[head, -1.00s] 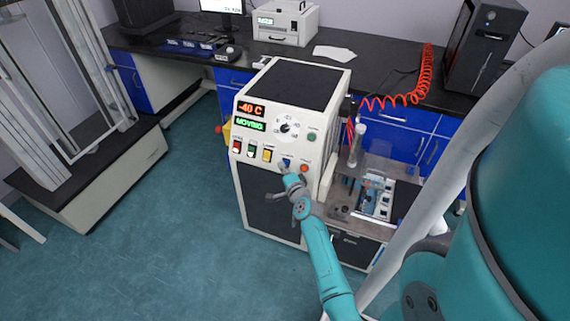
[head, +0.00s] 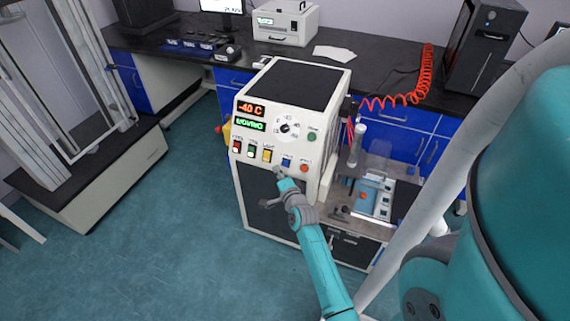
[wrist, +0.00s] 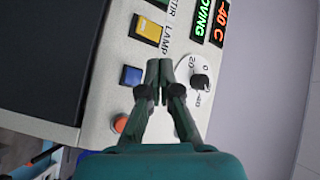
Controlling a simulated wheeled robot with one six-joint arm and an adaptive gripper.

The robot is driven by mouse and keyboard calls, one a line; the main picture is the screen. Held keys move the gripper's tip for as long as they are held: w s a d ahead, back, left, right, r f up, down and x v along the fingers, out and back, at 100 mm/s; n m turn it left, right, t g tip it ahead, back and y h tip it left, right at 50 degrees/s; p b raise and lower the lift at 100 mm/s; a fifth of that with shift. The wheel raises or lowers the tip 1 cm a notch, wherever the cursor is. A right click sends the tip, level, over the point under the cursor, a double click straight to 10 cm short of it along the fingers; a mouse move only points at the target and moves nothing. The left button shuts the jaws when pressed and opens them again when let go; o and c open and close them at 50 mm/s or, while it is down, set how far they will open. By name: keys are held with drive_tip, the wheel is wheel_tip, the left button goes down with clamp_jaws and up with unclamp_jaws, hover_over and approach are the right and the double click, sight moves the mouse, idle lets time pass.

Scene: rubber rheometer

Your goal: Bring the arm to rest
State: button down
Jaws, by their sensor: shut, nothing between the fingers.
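My gripper (wrist: 160,70) is shut and empty in the wrist view, its fingertips together in front of the white control panel. In the head view my gripper (head: 277,174) is just in front of the panel, below the blue button (head: 287,162). The blue button (wrist: 131,75) shows uncovered beside the fingers in the wrist view. The rheometer (head: 307,81) has a red display (head: 251,109) reading -40 C and a green display (head: 249,123) that appears to read MOVING. Whether the fingertips touch the panel is hard to tell; they seem apart from it.
An orange-red button (head: 304,168), a yellow LAMP switch (head: 267,156) and a dial (head: 287,128) are close to my gripper. An open test bay (head: 376,200) is to the right. A bench (head: 390,88) stands behind. The floor (head: 165,245) at the left is clear.

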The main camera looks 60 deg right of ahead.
idle(0.7)
drive_tip(key=s+a+f+n+t+y, duration=0.1)
drive_tip(key=s+a+n, duration=0.25)
drive_tip(key=a, duration=0.55)
drive_tip(key=s+a+f+n+y, duration=0.1)
drive_tip(key=s+a+n+y, duration=0.2)
drive_tip(key=a, duration=0.6)
drive_tip(key=s+a+f+n+t, duration=0.1)
drive_tip(key=s+a+n, duration=0.3)
drive_tip(key=a, duration=0.5)
drive_tip(key=s+a+r+n+y, duration=0.3)
drive_tip(key=s+a+r+n, duration=0.3)
drive_tip(key=s+a+r, duration=0.1)
drive_tip(key=s+a+r+n+y, duration=0.4)
drive_tip(key=s+a+r+n, duration=0.3)
drive_tip(key=s, duration=0.5)
drive_tip(key=shift+s+a, duration=0.2)
drive_tip(key=shift+a, duration=0.7)
